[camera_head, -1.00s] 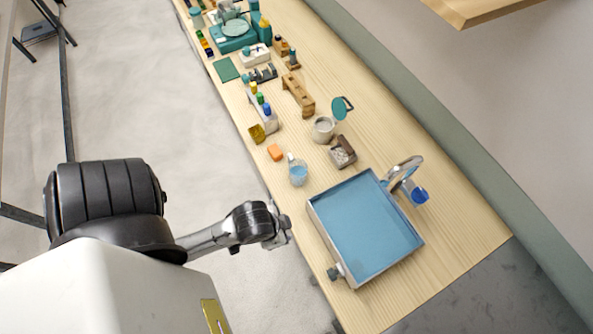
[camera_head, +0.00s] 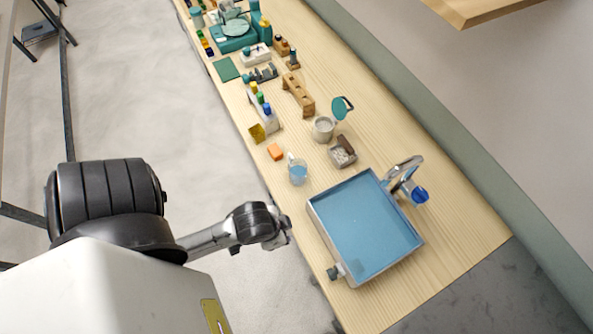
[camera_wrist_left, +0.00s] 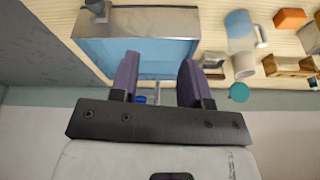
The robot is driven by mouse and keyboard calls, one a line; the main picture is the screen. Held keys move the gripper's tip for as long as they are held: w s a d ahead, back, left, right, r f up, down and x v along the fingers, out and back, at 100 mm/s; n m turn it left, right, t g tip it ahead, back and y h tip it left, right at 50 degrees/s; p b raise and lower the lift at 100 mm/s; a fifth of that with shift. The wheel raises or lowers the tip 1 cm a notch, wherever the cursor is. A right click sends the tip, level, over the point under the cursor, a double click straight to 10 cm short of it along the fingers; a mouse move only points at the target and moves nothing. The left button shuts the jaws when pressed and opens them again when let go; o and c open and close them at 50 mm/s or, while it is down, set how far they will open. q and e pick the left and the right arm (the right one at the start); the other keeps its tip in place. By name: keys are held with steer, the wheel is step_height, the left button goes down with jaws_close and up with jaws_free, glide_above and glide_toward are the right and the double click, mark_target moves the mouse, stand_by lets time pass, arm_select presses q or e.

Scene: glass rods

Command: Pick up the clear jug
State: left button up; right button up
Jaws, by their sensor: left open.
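The clear jug (camera_head: 298,172) holds blue liquid and stands upright on the wooden bench, just beyond the near-left corner of the blue sink. It also shows in the left wrist view (camera_wrist_left: 241,32), at the upper right, with its handle to the right. My left gripper (camera_head: 284,232) is beside the bench's near edge, to the left of the sink and apart from the jug. In the left wrist view its two fingers (camera_wrist_left: 158,75) are spread with nothing between them. My right gripper is not in view.
The blue sink (camera_head: 313,207) with a curved tap (camera_head: 404,168) fills the bench's near end. Close to the jug are an orange block (camera_head: 275,151), a white mug (camera_head: 323,127) and a small grey-brown box (camera_head: 343,147). Racks and bottles stand farther along.

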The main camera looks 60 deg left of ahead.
arm_select(q)
steer(key=o, duration=0.8)
steer(key=shift+o, duration=0.2)
steer(key=shift+d, duration=0.15)
